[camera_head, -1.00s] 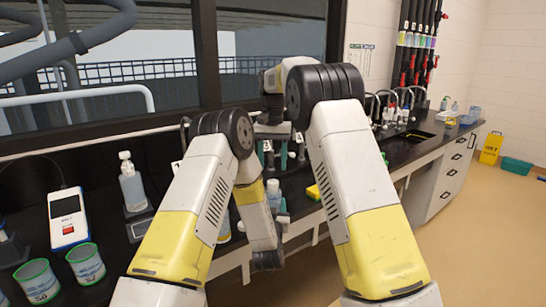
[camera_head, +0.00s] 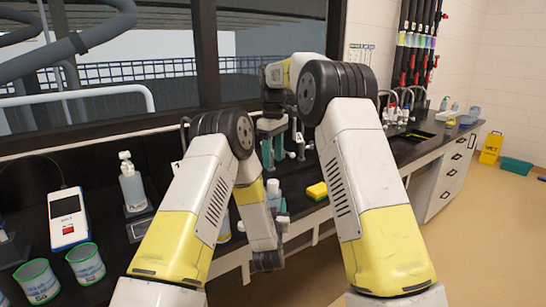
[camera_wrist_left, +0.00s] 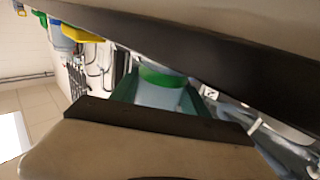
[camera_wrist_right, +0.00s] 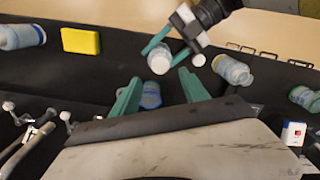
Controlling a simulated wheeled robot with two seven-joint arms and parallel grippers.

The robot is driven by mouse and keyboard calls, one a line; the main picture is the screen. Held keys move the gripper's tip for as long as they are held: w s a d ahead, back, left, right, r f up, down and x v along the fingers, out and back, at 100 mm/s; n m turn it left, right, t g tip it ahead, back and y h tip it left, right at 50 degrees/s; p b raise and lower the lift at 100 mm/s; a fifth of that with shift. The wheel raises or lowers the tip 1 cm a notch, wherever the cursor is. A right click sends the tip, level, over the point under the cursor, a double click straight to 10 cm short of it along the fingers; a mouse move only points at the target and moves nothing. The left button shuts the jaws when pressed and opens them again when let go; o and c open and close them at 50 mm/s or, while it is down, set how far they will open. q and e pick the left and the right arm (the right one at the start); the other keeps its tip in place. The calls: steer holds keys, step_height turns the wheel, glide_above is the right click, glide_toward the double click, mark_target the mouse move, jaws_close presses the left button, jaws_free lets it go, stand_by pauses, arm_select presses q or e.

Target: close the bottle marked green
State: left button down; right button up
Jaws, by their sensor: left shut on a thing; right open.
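A bottle with a white top (camera_head: 273,187) stands upright at the counter's front, in my left gripper. In the left wrist view the bottle (camera_wrist_left: 160,88) shows a green band and a pale body between teal fingers. My left gripper (camera_wrist_right: 164,48) is shut on it. My right gripper (camera_head: 272,150) is open, above and behind that bottle. In the right wrist view its teal fingers (camera_wrist_right: 160,92) are spread, with a blue-labelled bottle (camera_wrist_right: 150,96) showing between them.
A yellow sponge (camera_head: 316,190) lies right of the bottle. Other bottles (camera_wrist_right: 234,72) stand on the dark counter. A pump bottle (camera_head: 132,185), a white meter (camera_head: 68,218) and green-rimmed cups (camera_head: 86,264) are at the left. Taps (camera_head: 400,103) and a sink lie farther right.

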mark_target(273, 181)
steer(key=shift+f, duration=0.15)
steer(key=shift+f, duration=3.9)
jaws_close()
steer(key=m, duration=0.8)
steer(key=shift+o, duration=0.6)
jaws_free()
